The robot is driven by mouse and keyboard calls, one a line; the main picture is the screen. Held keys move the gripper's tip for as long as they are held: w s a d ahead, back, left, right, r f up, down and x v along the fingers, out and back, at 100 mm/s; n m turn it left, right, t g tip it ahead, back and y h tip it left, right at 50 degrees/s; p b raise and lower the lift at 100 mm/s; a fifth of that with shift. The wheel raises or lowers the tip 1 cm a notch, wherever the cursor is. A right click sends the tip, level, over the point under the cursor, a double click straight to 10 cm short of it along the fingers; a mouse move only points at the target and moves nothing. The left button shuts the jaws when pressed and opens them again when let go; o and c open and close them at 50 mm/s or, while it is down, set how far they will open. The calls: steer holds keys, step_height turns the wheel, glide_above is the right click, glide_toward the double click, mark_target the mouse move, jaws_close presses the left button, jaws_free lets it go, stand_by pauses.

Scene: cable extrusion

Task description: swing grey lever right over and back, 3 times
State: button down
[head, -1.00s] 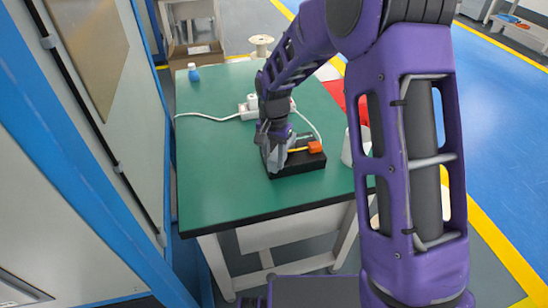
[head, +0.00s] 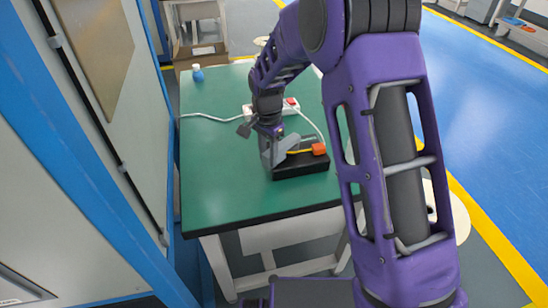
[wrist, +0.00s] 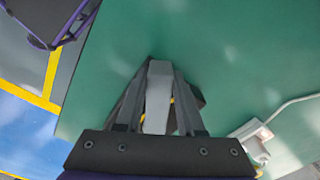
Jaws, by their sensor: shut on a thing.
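A low black box (head: 303,165) with an orange block (head: 318,149) on its right end and a yellow strip stands on the green table. The light grey lever (wrist: 158,95) runs between the two dark fingers of my gripper (wrist: 158,80) in the wrist view. The fingers are shut on it. In the head view, my gripper (head: 268,138) is at the left end of the black box, with grey parts below it. I cannot clearly separate lever from fingers there. Part of the box (wrist: 199,97) shows behind the right finger in the wrist view.
A white power strip (head: 262,110) with a white cable lies on the green table (head: 215,170) behind the box. A blue-capped bottle (head: 197,73) stands at the far left corner. The table's left and front parts are clear. A pale wall panel (head: 70,150) rises left of the table.

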steer(key=shift+w+a+m+p, duration=0.35)
steer(key=shift+w+m+p, duration=0.4)
steer(key=shift+w+m, duration=1.4)
steer(key=shift+w+a+m+p, duration=0.4)
steer(key=shift+w+m+p, duration=0.35)
steer(key=shift+w+m, duration=1.3)
steer(key=shift+w+a+m+p, duration=0.35)
steer(key=shift+w+m+p, duration=0.4)
steer(key=shift+w+m, duration=1.4)
steer(key=shift+s+m, duration=0.65)
steer(key=shift+s, duration=0.05)
steer(key=c, duration=0.5)
jaws_free()
step_height(320, 180, up, 17)
steer(key=shift+r+p, duration=0.2)
steer(key=shift+p, duration=0.4)
